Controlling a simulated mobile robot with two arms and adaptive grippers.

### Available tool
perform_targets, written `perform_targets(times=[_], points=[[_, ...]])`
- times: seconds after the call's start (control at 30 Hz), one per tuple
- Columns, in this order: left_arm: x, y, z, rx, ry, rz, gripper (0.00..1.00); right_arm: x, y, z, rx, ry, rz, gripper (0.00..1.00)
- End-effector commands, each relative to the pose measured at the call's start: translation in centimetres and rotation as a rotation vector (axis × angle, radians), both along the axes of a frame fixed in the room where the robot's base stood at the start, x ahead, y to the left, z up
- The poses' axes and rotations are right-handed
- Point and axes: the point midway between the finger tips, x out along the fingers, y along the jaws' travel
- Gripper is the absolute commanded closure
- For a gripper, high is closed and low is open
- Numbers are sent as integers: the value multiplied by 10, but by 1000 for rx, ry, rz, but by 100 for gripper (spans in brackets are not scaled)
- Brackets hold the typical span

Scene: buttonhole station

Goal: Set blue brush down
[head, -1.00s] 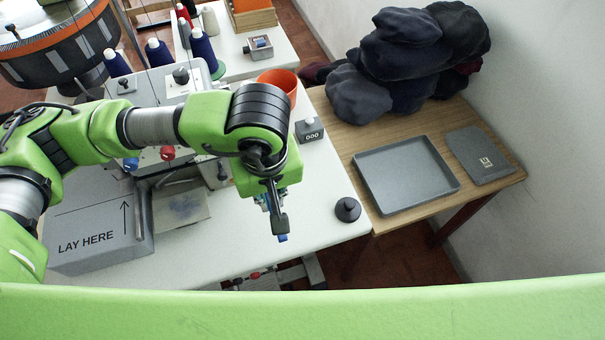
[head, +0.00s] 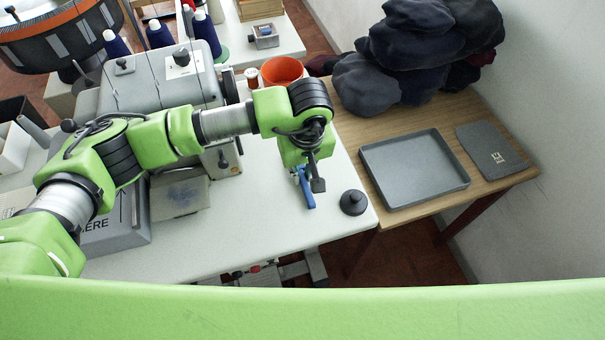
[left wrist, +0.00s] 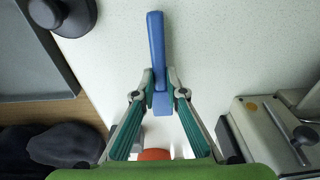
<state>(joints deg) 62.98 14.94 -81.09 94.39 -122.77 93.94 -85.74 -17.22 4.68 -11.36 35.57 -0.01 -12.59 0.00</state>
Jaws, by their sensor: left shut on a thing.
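The blue brush (head: 306,188) is in my left gripper (head: 308,175), over the right part of the white table (head: 245,225). In the left wrist view the brush (left wrist: 156,45) sits between the fingertips of my left gripper (left wrist: 160,92), its blue handle pointing away from the gripper. The gripper is shut on it. I cannot tell whether the brush touches the tabletop. My right gripper is not in view.
A black knobbed weight (head: 353,202) stands close to the right of the brush. An orange cup (head: 282,71) stands behind my arm. A grey tray (head: 414,168) and dark caps (head: 420,50) are on the wooden table. The white tabletop in front is clear.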

Motion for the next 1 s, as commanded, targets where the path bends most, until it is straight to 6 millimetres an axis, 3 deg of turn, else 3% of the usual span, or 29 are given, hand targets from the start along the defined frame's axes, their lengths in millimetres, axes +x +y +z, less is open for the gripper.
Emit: perform_targets(times=[0.4,0.43,0.5,0.83,0.93,1.0], points=[[0,0,-6,-1,-2,-1,100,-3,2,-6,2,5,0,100],[0,0,-5,-1,-2,-1,83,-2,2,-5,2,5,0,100],[0,0,-5,-1,-1,0,71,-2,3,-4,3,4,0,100],[0,0,-4,-1,-1,0,71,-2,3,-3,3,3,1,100],[0,0,1,-1,0,0,71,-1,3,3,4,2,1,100],[0,-1,8,-2,-6,-2,71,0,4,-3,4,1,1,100]])
